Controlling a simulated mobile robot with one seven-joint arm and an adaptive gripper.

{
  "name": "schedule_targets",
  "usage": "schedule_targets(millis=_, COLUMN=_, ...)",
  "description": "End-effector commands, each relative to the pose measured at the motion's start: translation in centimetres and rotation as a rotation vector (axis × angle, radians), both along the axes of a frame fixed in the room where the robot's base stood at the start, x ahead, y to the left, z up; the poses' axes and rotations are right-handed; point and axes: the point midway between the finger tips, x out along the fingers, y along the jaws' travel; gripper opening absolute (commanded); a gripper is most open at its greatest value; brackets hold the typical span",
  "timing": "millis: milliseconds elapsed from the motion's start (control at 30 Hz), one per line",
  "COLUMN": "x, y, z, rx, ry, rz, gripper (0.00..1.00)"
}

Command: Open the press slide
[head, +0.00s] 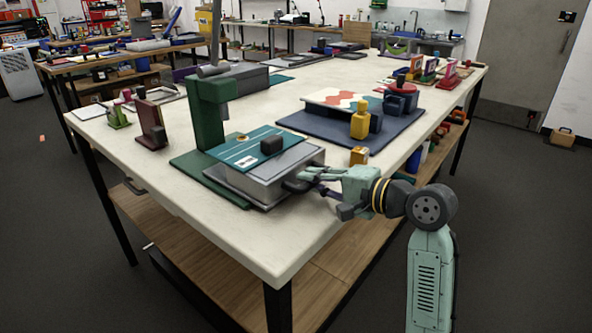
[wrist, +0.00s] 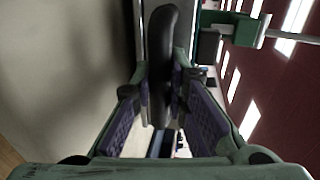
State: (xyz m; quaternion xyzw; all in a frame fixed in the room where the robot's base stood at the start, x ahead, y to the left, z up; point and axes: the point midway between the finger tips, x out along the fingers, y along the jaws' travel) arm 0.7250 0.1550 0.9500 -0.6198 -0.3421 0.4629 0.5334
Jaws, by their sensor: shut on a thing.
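The press has a green upright (head: 208,115) on a green base, with a grey box-like slide (head: 270,178) low at its front. A teal plate (head: 252,148) with a dark block on it lies over the slide. A dark handle (head: 296,186) sticks out from the slide's right side. My gripper (head: 308,183) is at this handle, reaching in from the right. In the wrist view the dark curved handle (wrist: 163,60) runs between the purple finger pads of my gripper (wrist: 162,100), which is shut on it. How far the slide is out cannot be told.
A small orange-yellow block (head: 358,155) stands on the table just behind my gripper. A blue mat (head: 335,135) with a patterned board and a yellow bottle-shaped thing (head: 361,120) lies further back. The table's front right part (head: 285,245) is clear.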

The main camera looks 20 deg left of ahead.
Motion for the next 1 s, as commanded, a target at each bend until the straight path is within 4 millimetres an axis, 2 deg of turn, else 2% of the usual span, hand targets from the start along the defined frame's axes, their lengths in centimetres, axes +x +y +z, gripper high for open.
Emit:
schedule_targets(millis=33, x=-0.5, y=-1.6, z=0.2, rx=0.003, ry=0.005, rz=-0.004, gripper=0.00)
schedule_targets(millis=100, x=-1.2, y=-3.5, z=0.2, rx=0.002, ry=0.004, rz=-0.004, gripper=0.00)
schedule_targets(millis=300, x=-2.5, y=-6.8, z=0.1, rx=0.000, ry=0.003, rz=-0.002, gripper=0.00)
schedule_targets(millis=667, x=-2.8, y=-7.4, z=-0.1, rx=0.000, ry=0.000, rz=0.000, gripper=0.00)
schedule_targets(millis=700, x=-2.8, y=-7.4, z=-0.1, rx=-0.001, ry=0.000, rz=0.000, gripper=0.14)
schedule_targets(millis=1000, x=-2.7, y=-7.4, z=0.0, rx=0.000, ry=0.000, rz=0.000, gripper=0.34)
